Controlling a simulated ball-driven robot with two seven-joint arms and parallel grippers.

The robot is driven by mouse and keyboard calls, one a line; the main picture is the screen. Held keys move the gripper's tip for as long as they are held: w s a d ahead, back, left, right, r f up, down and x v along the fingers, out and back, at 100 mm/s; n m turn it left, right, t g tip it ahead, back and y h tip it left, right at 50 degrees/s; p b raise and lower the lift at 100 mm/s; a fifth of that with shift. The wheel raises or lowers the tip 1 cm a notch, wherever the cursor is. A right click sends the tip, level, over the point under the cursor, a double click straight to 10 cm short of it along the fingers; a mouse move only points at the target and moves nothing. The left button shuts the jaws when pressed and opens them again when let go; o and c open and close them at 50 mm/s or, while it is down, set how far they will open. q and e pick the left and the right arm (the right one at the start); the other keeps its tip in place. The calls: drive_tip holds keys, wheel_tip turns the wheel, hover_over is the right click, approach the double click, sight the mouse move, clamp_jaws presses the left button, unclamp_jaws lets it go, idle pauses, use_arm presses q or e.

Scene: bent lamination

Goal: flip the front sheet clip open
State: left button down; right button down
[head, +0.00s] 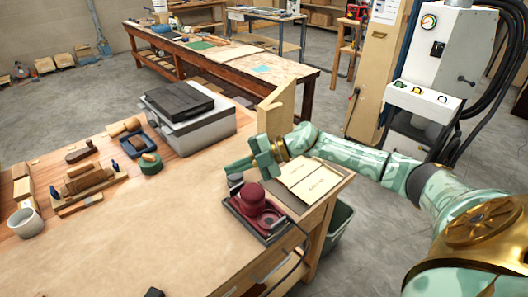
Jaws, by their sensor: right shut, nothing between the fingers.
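My right gripper (232,167) is shut and empty, above the right end of the workbench (130,225). Its green arm comes in from the right. A small dark block (153,292) at the bottom edge of the head view is cut off; I cannot tell whether it is the front sheet clip. A small grey cylinder-like piece (235,181) stands just below the gripper fingers; what it is, is unclear. A broad tan surface, perhaps a sheet, covers much of the bench. No clip shows clearly. My left gripper is not in view.
A dark red tool (255,205) on a tray and paper cards (312,180) lie at the bench's right end. The middle is clear.

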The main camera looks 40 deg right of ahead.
drive_tip(key=s+a+m+t+h, duration=0.1)
drive_tip(key=a+m+t+h, duration=0.1)
drive_tip(key=a+m+t, duration=0.55)
drive_tip(key=s+d+f+m+g+h, duration=0.2)
drive_tip(key=s+d+f+m+h, duration=0.1)
drive_tip(key=s+f+m+h, duration=0.35)
drive_tip(key=s+d+f+m+g+h, duration=0.2)
drive_tip(key=s+d+f+m+h, duration=0.15)
drive_tip(key=s+f+h, duration=0.4)
drive_tip(key=s+a+f+g+y+b, duration=0.15)
drive_tip(key=s+f, duration=0.45)
drive_tip(key=f, duration=0.6)
drive_tip(key=s+a+f+m+g+b, duration=0.1)
drive_tip(key=s+f+g+b, duration=0.2)
drive_tip(key=s+f, duration=0.6)
drive_tip(key=s+a+f+g+y+b, duration=0.1)
drive_tip(key=s+f+g+b, duration=0.2)
drive_tip(key=f, duration=1.1)
drive_tip(key=s+f+m+g+b, duration=0.1)
drive_tip(key=s+f, duration=0.5)
drive_tip(key=s, duration=0.3)
drive_tip(key=s+d+f+m+g+b, duration=0.1)
drive_tip(key=s+f, duration=0.6)
drive_tip(key=s, duration=0.2)
drive_tip(key=shift+f+m+y, duration=0.2)
drive_tip(key=shift+m+y, duration=0.15)
drive_tip(key=shift+y, duration=0.1)
